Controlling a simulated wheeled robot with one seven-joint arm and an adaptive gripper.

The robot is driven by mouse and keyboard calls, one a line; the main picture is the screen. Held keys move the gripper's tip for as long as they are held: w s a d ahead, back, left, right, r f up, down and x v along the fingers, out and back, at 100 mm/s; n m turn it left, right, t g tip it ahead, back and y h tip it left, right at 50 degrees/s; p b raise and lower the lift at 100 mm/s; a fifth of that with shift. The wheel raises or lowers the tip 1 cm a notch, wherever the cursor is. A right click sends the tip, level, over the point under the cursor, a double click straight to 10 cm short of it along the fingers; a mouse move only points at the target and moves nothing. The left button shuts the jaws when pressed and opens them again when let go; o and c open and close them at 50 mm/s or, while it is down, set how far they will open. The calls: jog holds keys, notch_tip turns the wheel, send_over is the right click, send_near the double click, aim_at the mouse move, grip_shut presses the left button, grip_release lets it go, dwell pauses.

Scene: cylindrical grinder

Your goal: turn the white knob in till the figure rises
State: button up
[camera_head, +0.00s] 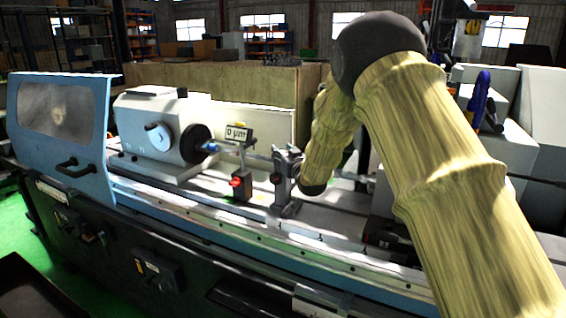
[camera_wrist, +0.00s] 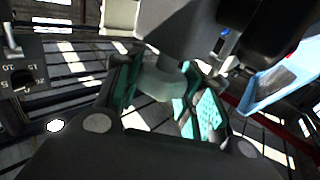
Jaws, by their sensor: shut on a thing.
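A small sign with the figure "0 µm" (camera_head: 237,133) stands above a slim stand on the machine bed in the head view. In the wrist view, the teal-padded fingers of my gripper (camera_wrist: 160,92) stand either side of a pale, rounded knob (camera_wrist: 168,80). The gripper is shut on this knob, which looks grey-white in the shade. Part of the knob is hidden by the fingers and the dark body above it. In the head view I cannot make out the fingers or the held knob; my arm and the machine parts cover that area.
A grey workhead (camera_head: 160,130) with a dial is at the left, beside a blue guard door (camera_head: 60,125). A red knob (camera_head: 236,182) is on the slim stand. A dark steady (camera_head: 287,180) stands close to my arm. A numbered scale (camera_wrist: 22,80) is at the wrist view's left.

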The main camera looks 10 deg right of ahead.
jog(key=shift+m+t+h+b, duration=0.3)
jog(key=shift+m+h+b, duration=1.05)
jog(key=shift+h, duration=0.65)
jog(key=shift+r+m+h+b, duration=0.15)
jog(key=shift+m+h+b, duration=0.25)
jog(key=shift+h, duration=0.3)
jog(key=shift+r+h, duration=0.15)
jog(key=shift+h, duration=0.15)
jog(key=o, duration=1)
jog(key=shift+s, duration=0.1)
jog(key=shift+o, duration=0.2)
jog(key=s, duration=0.7)
jog(key=shift+s+a, duration=0.2)
jog(key=shift+a, duration=0.1)
